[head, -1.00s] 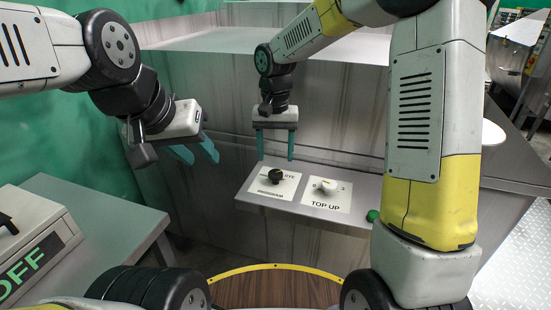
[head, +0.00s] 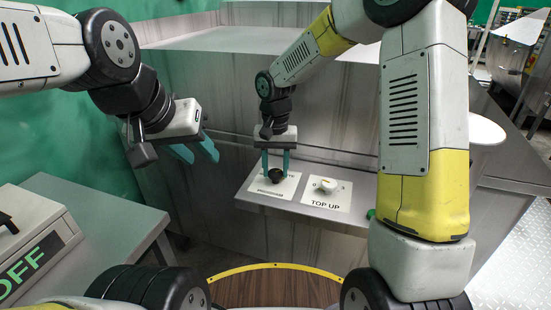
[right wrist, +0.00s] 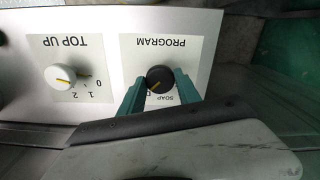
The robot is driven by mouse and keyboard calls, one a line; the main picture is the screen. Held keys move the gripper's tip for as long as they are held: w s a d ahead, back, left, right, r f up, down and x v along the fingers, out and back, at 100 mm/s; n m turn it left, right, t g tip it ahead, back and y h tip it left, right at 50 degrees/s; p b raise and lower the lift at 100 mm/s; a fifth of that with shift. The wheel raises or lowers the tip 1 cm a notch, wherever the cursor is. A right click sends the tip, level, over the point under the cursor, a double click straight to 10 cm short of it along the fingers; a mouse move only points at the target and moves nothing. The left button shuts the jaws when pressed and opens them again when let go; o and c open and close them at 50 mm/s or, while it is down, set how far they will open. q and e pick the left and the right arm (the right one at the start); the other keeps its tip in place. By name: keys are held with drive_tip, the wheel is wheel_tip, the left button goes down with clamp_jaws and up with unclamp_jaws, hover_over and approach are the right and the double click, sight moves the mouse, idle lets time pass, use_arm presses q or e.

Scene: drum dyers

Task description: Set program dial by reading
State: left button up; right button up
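The black program dial (head: 277,176) sits on a white plate marked PROGRAM (head: 270,190) on the grey shelf panel. The other dial labels are partly hidden by the fingers. My left gripper (head: 198,154) is open and empty to the left.
A white TOP UP dial (head: 325,185) with numbers stands just right of the program dial. A green button (head: 371,214) is further right, partly behind my arm. A box reading OFF (head: 35,250) sits on a table (head: 100,215) at the left.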

sight(275, 172)
drive_tip(key=shift+n, duration=0.4)
clamp_jaws()
drive_tip(key=n, duration=0.4)
drive_tip(key=shift+n, duration=0.4)
drive_tip(key=n, duration=0.6)
drive_tip(key=o, duration=1.3)
unclamp_jaws()
drive_tip(key=shift+c, duration=0.2)
wheel_tip(275, 172, up, 8)
drive_tip(key=shift+f, duration=0.1)
